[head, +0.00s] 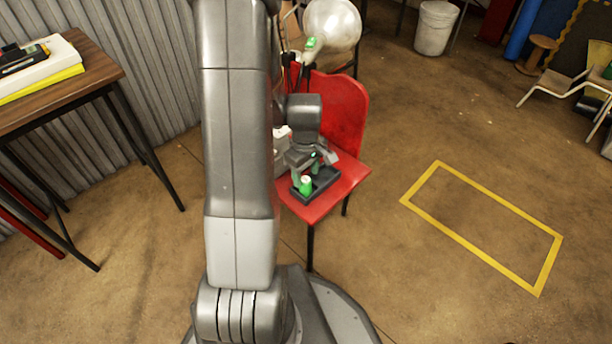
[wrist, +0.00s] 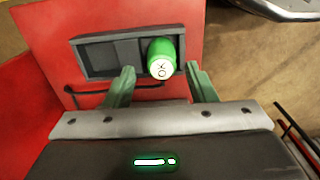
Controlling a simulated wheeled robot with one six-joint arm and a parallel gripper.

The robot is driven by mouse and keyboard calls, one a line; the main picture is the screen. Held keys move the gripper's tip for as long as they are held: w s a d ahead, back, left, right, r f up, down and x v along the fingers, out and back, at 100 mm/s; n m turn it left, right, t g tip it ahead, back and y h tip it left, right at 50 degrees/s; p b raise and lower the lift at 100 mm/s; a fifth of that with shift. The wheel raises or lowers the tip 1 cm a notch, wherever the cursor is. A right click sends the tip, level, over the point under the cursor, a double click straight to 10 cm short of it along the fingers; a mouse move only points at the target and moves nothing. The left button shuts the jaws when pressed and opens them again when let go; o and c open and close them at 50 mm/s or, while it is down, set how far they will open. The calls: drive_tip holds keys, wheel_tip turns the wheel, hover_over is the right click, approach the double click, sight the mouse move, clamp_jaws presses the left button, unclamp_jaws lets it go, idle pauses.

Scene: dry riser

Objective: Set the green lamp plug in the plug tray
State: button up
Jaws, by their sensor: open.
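The green lamp plug (wrist: 161,50) has a white end with dark marks. It stands in the right-hand part of the dark plug tray (wrist: 95,57) in the wrist view; its foot is hidden. The tray lies on the red chair seat (head: 340,186). In the head view the plug (head: 306,187) is at the near left of the tray (head: 325,182). My gripper (wrist: 161,71) is open, with a green finger on each side of the plug's near end and gaps between. In the head view my gripper (head: 308,168) is just above the tray, partly hidden.
The chair's red backrest (head: 340,110) rises behind the tray. A round pale lamp (head: 332,22) with a green part stands behind the chair. A wooden table (head: 65,80) is at left. The floor around the yellow outline (head: 480,207) is clear.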

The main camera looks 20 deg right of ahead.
sight(306, 179)
wheel_tip(306, 179, up, 9)
drive_tip(key=p, duration=0.2)
drive_tip(key=shift+r+p, duration=0.2)
drive_tip(key=shift+p, duration=0.2)
